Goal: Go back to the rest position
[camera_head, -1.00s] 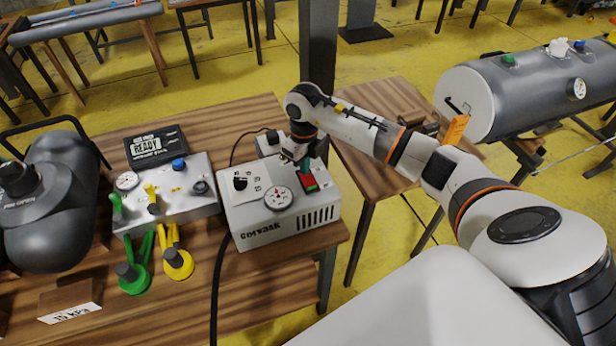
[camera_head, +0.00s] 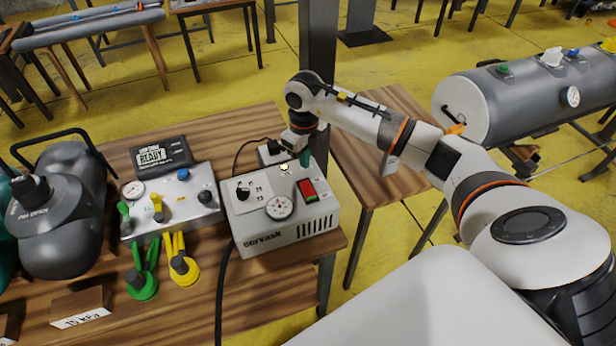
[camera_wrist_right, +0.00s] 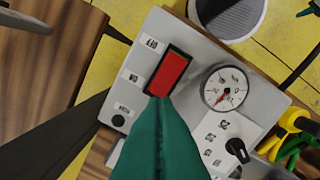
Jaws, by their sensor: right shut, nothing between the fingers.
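My right gripper (camera_head: 304,158) is shut and empty, its green fingertips together just above the back of the white Corvask pump box (camera_head: 270,238). The box has a red rocker switch (camera_head: 307,190), a round gauge (camera_head: 279,207) and a dark knob (camera_head: 243,194). In the right wrist view the closed green fingers (camera_wrist_right: 160,135) point at the red switch (camera_wrist_right: 169,73), their tip overlapping its lower edge; I cannot tell the gap there. In the head view the fingers are apart from the switch. My left gripper is not in view.
A valve panel (camera_head: 172,210) with a READY display (camera_head: 160,153), green (camera_head: 141,285) and yellow (camera_head: 183,268) tools, a labelled wooden block (camera_head: 82,305) and a grey tank-like object (camera_head: 62,225) share the table. A black hose runs down the front. A grey cylinder (camera_head: 520,103) stands right.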

